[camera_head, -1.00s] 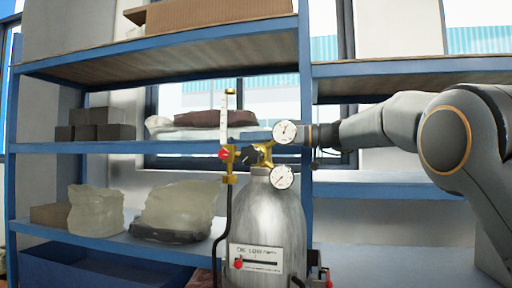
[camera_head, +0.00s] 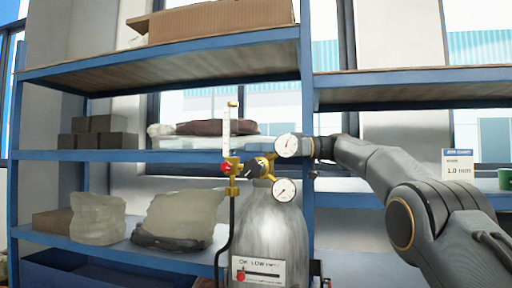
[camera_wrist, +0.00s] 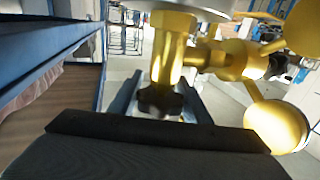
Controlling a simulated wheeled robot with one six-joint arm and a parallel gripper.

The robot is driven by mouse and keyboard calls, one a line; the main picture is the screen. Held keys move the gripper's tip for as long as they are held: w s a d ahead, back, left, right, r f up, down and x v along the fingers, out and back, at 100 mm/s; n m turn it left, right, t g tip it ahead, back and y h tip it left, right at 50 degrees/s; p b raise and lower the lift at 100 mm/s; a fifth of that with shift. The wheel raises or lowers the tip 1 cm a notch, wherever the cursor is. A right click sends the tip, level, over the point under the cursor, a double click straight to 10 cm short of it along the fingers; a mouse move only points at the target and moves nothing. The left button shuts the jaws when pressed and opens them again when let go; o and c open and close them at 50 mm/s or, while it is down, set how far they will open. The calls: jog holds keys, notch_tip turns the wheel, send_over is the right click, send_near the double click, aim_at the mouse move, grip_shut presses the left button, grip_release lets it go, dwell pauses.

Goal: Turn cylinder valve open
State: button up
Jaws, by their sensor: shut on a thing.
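A grey gas cylinder (camera_head: 270,232) stands upright at centre in the head view. On top is a brass regulator (camera_head: 258,166) with two round white gauges (camera_head: 287,145) and a clear upright flow tube (camera_head: 227,130). In the wrist view a brass valve stem (camera_wrist: 172,45) ends in a dark valve knob (camera_wrist: 160,100). My gripper (camera_wrist: 158,108) is shut on this knob, one grey finger on each side. In the head view my gripper (camera_head: 322,148) is small, right of the upper gauge, and its hold is hidden there.
A blue shelf rack (camera_head: 85,155) behind holds dark boxes, clear bags and a cardboard box (camera_head: 222,18). A sign reading 1.0 (camera_head: 458,166) and a green cup (camera_head: 505,179) stand on the right shelf. The regulator's brass fittings crowd the gripper.

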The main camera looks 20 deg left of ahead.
jog(key=o, duration=1)
jog(key=shift+o, duration=0.2)
jog(key=shift+d, duration=0.1)
jog(key=v, duration=0.6)
jog(key=shift+w+d+p, duration=0.1)
jog(key=shift+w+p, duration=0.05)
jog(key=shift+p, duration=0.25)
jog(key=shift+w+d+p, duration=0.3)
jog(key=shift+d+p, duration=0.35)
jog(key=shift+p, duration=0.05)
